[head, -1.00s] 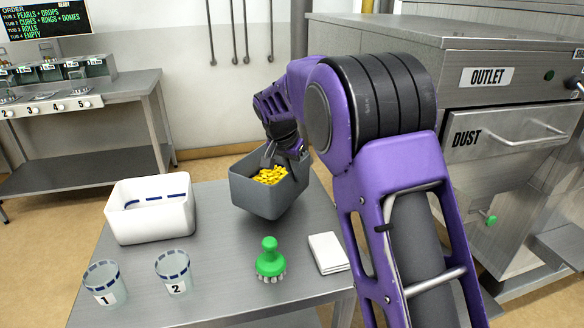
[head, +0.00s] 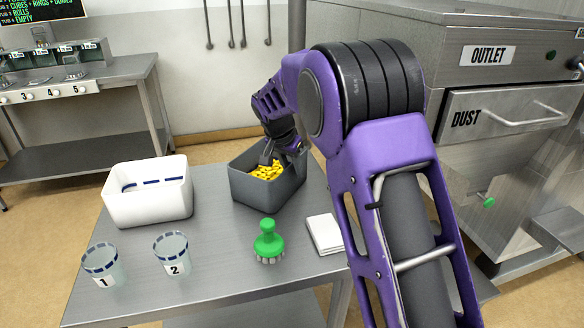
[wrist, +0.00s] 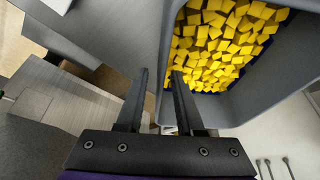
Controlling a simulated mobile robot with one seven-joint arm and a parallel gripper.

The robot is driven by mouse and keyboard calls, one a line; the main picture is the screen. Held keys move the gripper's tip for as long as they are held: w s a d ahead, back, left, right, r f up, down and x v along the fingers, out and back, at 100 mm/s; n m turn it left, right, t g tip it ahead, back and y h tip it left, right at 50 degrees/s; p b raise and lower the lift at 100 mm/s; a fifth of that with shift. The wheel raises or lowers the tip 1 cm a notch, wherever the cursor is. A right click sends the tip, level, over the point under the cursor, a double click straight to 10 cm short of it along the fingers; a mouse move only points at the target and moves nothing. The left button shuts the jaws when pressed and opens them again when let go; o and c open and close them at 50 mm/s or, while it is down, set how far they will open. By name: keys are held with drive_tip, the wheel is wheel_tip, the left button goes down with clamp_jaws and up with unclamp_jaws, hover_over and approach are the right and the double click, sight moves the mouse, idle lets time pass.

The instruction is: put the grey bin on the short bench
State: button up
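The grey bin (head: 262,192), full of yellow pieces, is at the far right part of a steel bench (head: 215,260) in front of me. I cannot tell whether this is the short bench, or whether the bin's base touches it. The yellow pieces (wrist: 215,45) show inside the bin. My arm hides part of the area to its right.
A white tub (head: 147,195), two numbered cups (head: 103,268) (head: 172,255), a green brush (head: 268,243) and a white pad (head: 324,234) stand on the bench. A longer bench (head: 75,150) is at back left, the steel machine (head: 500,140) at right.

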drive_tip(key=p+v, duration=0.1)
drive_tip(key=v, duration=1)
drive_tip(key=shift+w+p, duration=0.1)
drive_tip(key=shift+p, duration=0.2)
drive_tip(key=shift+s+r, duration=0.25)
drive_tip(key=shift+r, duration=0.4)
